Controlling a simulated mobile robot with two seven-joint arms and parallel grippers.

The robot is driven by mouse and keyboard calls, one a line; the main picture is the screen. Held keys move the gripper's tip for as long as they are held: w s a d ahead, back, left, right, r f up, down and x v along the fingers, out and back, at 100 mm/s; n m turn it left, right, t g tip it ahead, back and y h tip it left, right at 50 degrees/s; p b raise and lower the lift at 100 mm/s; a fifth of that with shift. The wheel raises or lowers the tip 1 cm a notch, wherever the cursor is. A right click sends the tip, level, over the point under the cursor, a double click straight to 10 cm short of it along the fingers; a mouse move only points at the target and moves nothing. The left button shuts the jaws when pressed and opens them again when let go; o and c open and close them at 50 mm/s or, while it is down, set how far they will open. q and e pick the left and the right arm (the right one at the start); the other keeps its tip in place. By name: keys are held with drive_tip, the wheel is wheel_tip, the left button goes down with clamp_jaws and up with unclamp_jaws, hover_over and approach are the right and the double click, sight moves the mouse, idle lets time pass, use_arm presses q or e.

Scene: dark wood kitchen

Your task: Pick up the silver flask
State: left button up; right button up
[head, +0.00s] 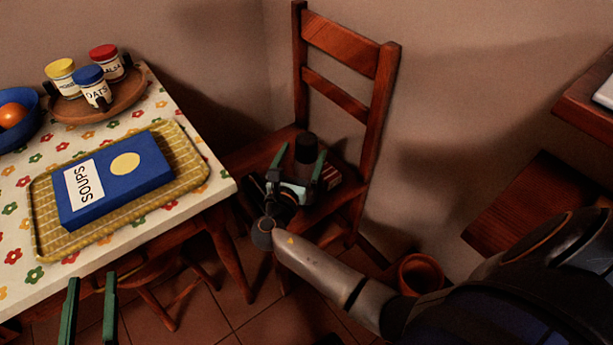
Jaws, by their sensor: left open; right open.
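The silver flask (304,172), with a black cap, stands upright on the seat of the wooden chair (345,45). My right gripper (303,150) is open at the chair seat, with one green finger on each side of the flask. Its palm hides the lower part of the flask, and I cannot tell whether the fingers touch it. My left gripper (92,278) is open and empty at the lower left, by the near edge of the table.
A red-and-white object (331,178) lies beside the flask on the seat. The flowered table (150,95) at left holds a woven tray (188,163) with a blue soups box (120,180), a wooden plate (125,98) of jars and a blue bowl (30,128). A pot (420,272) is on the floor.

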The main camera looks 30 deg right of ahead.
sight(310, 135)
drive_tip(key=shift+x, duration=1.3)
drive_tip(key=b+x, duration=0.1)
drive_tip(key=x, duration=0.3)
drive_tip(key=shift+w+d+b, duration=0.25)
drive_tip(key=shift+w+b, duration=0.1)
drive_tip(key=shift+b, duration=0.05)
use_arm(q)
wheel_tip(310, 135, up, 11)
drive_tip(key=s+d+m+t+h, duration=0.1)
drive_tip(key=s+m+t+h, duration=0.2)
drive_tip(key=t+h, duration=0.1)
drive_tip(key=shift+m, duration=0.3)
use_arm(e)
clamp_jaws()
use_arm(q)
drive_tip(key=shift+f, duration=0.1)
